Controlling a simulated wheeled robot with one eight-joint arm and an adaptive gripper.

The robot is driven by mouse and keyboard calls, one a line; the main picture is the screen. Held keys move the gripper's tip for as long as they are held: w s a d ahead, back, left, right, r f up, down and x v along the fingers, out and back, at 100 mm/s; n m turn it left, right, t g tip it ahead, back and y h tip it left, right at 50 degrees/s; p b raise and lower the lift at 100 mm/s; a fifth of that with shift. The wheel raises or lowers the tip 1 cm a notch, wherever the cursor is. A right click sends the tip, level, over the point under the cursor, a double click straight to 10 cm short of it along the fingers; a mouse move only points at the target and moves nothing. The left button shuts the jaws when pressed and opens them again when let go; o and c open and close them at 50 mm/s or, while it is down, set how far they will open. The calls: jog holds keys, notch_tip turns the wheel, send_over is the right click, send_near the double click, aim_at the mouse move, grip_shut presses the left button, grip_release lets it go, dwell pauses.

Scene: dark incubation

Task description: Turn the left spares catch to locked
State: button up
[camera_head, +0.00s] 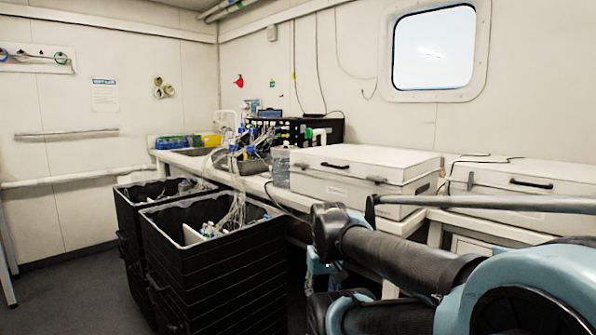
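A white lidded case (345,190) stands on the bench right of centre. It has a dark handle on its front, a small catch-like fitting (377,180) right of the handle and a fainter one to the left. A second white case (490,205) stands to its right, with a dark handle (530,184) and a small fitting (470,181) on its left. I cannot tell which case is the spares one, or how any catch is turned. My arm crosses the lower right, in front of the bench. I cannot make out my gripper's fingers.
Two black crates (217,275) with bags and bottles stand on the floor in front of the bench. Bottles, tubing and black equipment (318,128) fill the bench's left part. Open floor (65,295) lies at the lower left. A window (433,48) is above the cases.

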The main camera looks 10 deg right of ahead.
jog(key=o, duration=0.4)
jog(key=shift+s+d+r+n, duration=0.2)
jog(key=shift+s+r+n, duration=0.1)
jog(key=shift+s+r, duration=0.05)
jog(key=shift+o, duration=0.7)
jog(key=w+d+r+n+h, duration=0.4)
jog(key=w+r+n, duration=0.2)
jog(key=w, duration=0.2)
jog(key=shift+d+r+n, duration=0.15)
jog(key=shift+d+n, duration=0.1)
jog(key=shift+n, duration=0.05)
jog(key=n+t+h, duration=0.8)
jog(key=n+h, duration=0.3)
jog(key=n, duration=0.7)
send_near(302, 165)
jog(key=w+x, duration=0.1)
jog(key=x, duration=0.8)
jog(key=shift+a+f, duration=0.4)
jog(key=shift+w, duration=0.1)
jog(key=c, duration=1.1)
